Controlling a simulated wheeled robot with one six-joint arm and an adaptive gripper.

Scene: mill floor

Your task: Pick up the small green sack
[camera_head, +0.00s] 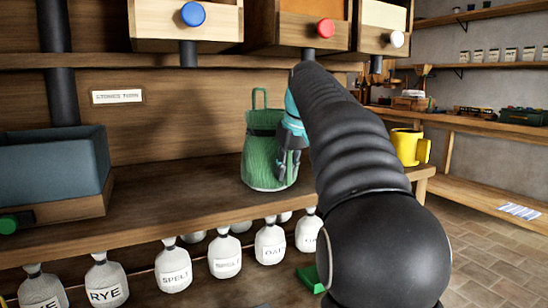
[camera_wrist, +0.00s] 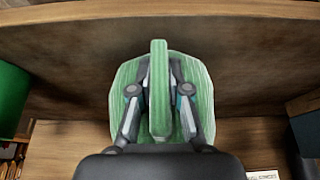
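The small green sack (camera_head: 262,145) stands upright on the wooden shelf, with a green loop handle rising from its top. My gripper (camera_head: 287,165) is at the sack's right side in the head view, covering part of it. In the wrist view the sack (camera_wrist: 122,85) is straight ahead. Its green strip-like handle (camera_wrist: 159,90) runs between the two fingers of my gripper (camera_wrist: 160,70). The fingertips lie close on either side of the strip, over the sack. I cannot tell whether they press on it. My arm hides the area right of the sack.
A blue-grey bin (camera_head: 52,163) stands left on the shelf (camera_head: 150,205). A yellow mug (camera_head: 408,146) is to the right, behind my arm. Drawers with coloured knobs hang above (camera_head: 280,30). Several labelled white sacks (camera_head: 172,268) hang below. Shelf between bin and green sack is clear.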

